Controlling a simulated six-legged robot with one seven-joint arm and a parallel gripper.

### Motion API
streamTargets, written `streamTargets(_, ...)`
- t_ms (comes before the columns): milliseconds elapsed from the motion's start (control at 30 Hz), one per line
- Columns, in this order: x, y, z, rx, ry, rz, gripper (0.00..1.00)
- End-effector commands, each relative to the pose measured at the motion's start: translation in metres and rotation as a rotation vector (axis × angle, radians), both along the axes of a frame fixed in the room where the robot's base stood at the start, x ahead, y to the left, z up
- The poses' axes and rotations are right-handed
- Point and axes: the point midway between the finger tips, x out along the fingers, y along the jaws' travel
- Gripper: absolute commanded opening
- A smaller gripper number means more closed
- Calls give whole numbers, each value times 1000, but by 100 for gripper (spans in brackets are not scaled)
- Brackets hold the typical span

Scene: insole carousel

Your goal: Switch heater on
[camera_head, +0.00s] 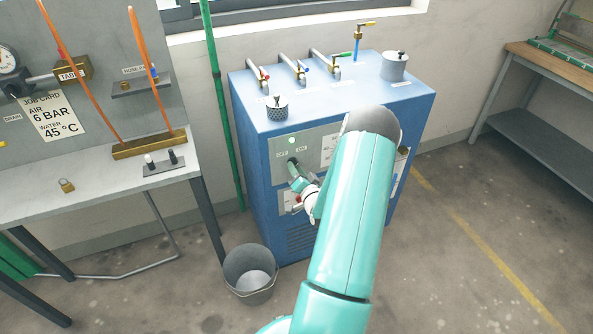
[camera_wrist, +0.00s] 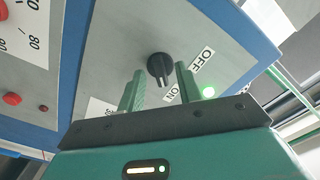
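The heater is a blue cabinet (camera_head: 262,190) with a grey front panel, in the middle of the head view. A black rotary knob (camera_wrist: 158,66) sits on the panel beside an OFF label (camera_wrist: 203,62) and an ON label (camera_wrist: 173,94). Its ridge points downward in the wrist view; I cannot tell which label it marks. A green lamp (camera_wrist: 208,92) near the labels looks bright. My gripper (camera_wrist: 160,76) is open, its two green fingers on either side of the knob in the picture; contact is unclear. In the head view my gripper (camera_head: 298,180) is close to the panel.
A red button (camera_wrist: 12,98) and a dial scale (camera_wrist: 22,30) are on the panel nearby. Taps (camera_head: 300,70) and a grey pot (camera_head: 395,66) top the cabinet. A bucket (camera_head: 250,272) stands on the floor front left. A workbench (camera_head: 100,190) is at left, another (camera_head: 550,65) at right.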

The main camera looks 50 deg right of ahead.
Motion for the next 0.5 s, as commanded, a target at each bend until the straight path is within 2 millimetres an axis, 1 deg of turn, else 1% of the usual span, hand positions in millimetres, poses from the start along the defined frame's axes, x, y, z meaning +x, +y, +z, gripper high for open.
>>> streamTargets(167,-23,13,0,2,2,-3,35)
streamTargets(500,-88,51,-1,3,3,-3,35)
